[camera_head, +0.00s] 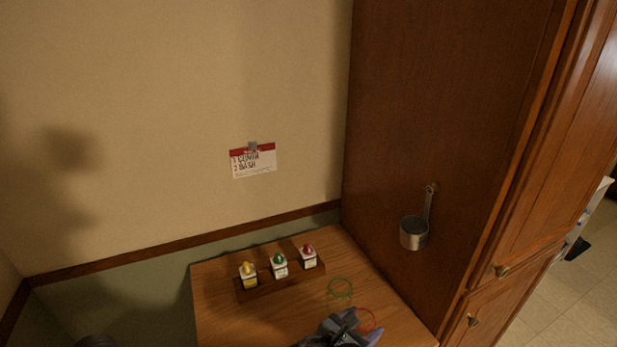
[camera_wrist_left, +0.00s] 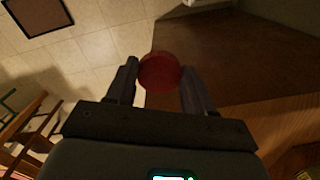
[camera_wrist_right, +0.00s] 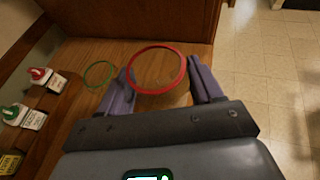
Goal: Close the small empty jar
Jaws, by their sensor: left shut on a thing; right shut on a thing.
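A clear jar with a red rim (camera_wrist_right: 157,46) is between the fingers of my right gripper (camera_wrist_right: 160,82), which is shut on it above the wooden counter. The rim also shows in the head view (camera_head: 369,309), beside my right gripper (camera_head: 360,325); the clear body hardly shows. My left gripper (camera_wrist_left: 160,75) is shut on a round red lid (camera_wrist_left: 160,72), seen in the left wrist view. The lid is not visible in the head view. A second ring, green (camera_wrist_right: 99,63), also in the head view (camera_head: 340,279), appears to be another clear jar's rim on the counter.
A wooden rack (camera_head: 283,284) with yellow, green and red-topped bottles stands at the counter's back. A tall wooden cabinet (camera_head: 440,120) bounds the right, with a metal cup (camera_head: 413,234) hanging on it. The counter's left part (camera_head: 220,310) is clear.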

